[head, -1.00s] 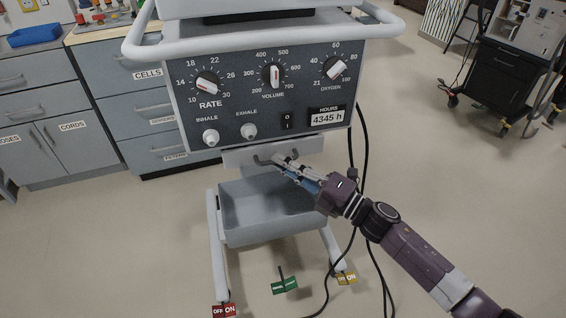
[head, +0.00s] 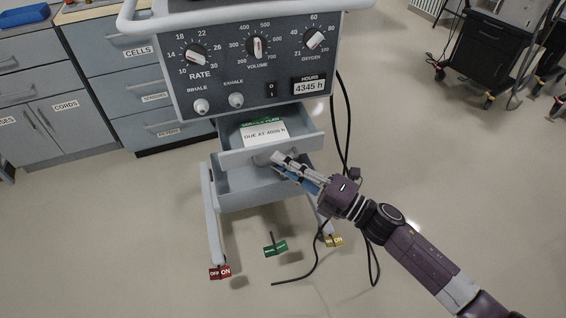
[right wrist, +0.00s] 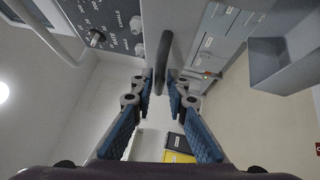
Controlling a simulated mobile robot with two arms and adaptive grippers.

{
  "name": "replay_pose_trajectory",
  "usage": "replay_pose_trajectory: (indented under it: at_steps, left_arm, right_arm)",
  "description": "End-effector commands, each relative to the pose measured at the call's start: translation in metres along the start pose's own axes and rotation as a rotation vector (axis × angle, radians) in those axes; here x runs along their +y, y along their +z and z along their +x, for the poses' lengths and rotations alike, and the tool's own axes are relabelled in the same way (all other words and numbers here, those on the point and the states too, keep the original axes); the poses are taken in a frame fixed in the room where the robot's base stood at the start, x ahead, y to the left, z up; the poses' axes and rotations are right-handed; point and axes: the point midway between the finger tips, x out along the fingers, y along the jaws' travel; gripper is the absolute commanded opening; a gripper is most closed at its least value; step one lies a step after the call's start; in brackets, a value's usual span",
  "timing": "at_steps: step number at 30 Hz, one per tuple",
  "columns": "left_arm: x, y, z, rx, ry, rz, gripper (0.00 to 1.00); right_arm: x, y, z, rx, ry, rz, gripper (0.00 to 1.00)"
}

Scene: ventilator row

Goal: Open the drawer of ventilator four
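The ventilator (head: 240,75) has a dark panel with three dials and an hours display reading 4345 h; no number four shows on it. Its grey drawer (head: 312,140) stands pulled out below the panel. Inside lies a card (head: 265,134) with a green top, reading "DUE AT 4000 h". My right gripper (head: 278,160) is at the drawer front. In the right wrist view, its blue-padded fingers (right wrist: 161,93) close on either side of the dark drawer handle (right wrist: 165,55). In the head view the fingers hide part of the handle. My left gripper is not in view.
An open grey bin (head: 240,200) sits below the drawer. Red (head: 220,272), green (head: 275,248) and yellow (head: 333,240) tags are near the ventilator's base. Black cables hang at its right. Grey cabinets (head: 150,95) stand at the left.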

Motion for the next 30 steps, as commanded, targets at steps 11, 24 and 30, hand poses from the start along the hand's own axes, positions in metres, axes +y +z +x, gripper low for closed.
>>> replay_pose_trajectory:
  at_steps: [11,24,30]
  left_arm:
    - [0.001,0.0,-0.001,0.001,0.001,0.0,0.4]
    - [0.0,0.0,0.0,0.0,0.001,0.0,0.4]
    - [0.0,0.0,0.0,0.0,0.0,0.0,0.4]
  right_arm:
    - [0.0,0.0,-0.001,0.0,0.0,0.001,0.26]
    - [-0.002,-0.001,-0.077,-0.001,-0.005,0.002,0.26]
    - [-0.001,0.0,-0.108,-0.001,-0.003,0.001,0.26]
